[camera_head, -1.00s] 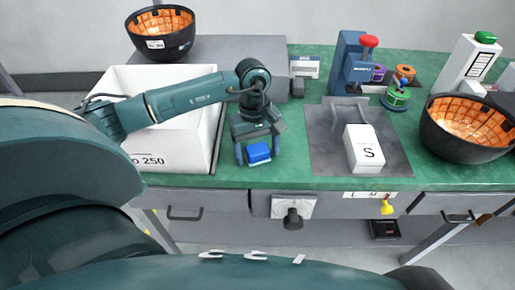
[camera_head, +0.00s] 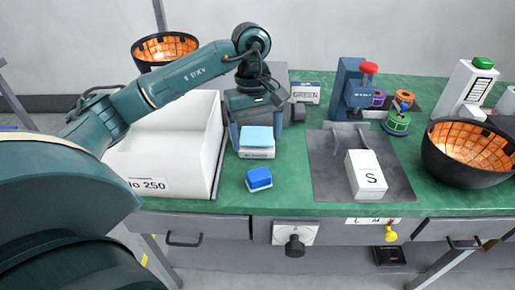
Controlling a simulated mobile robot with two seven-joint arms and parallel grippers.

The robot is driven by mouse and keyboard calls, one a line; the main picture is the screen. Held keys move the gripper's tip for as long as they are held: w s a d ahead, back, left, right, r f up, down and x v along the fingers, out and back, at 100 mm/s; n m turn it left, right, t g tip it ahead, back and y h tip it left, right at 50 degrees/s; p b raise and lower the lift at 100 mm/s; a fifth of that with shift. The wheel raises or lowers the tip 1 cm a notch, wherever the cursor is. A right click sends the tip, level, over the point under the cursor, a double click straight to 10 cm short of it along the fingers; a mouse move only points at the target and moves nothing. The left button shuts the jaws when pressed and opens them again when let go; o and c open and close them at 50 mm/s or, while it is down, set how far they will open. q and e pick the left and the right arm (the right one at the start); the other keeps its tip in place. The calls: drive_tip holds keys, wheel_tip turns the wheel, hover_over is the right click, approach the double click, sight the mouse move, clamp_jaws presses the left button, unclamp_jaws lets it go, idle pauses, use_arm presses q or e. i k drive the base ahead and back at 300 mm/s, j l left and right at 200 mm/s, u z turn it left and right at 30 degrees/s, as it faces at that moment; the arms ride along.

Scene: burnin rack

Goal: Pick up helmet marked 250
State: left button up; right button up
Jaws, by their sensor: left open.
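Two black bowl-like helmets with orange padded insides show. One helmet (camera_head: 150,64) is at the back left, partly hidden behind my left arm. The other helmet (camera_head: 452,170) sits at the right of the green table. I cannot read a number on either. A white bin (camera_head: 200,190) on the left has a label ending in 250 (camera_head: 150,184). My left gripper (camera_head: 257,140) is open, pointing down right of the bin, apart from both helmets. Its fingers are on either side of a white box with a light blue top (camera_head: 256,143); I cannot tell whether they touch it. My right gripper is out of view.
A blue block (camera_head: 259,179) lies in front of the gripper. A white box marked S (camera_head: 366,178) stands on a grey mat (camera_head: 325,170). Behind are a blue press with a red knob (camera_head: 368,68), several spools and a white bottle with a green cap (camera_head: 466,85).

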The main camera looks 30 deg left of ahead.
sight(464, 152)
drive_tip(key=k+l, duration=0.8)
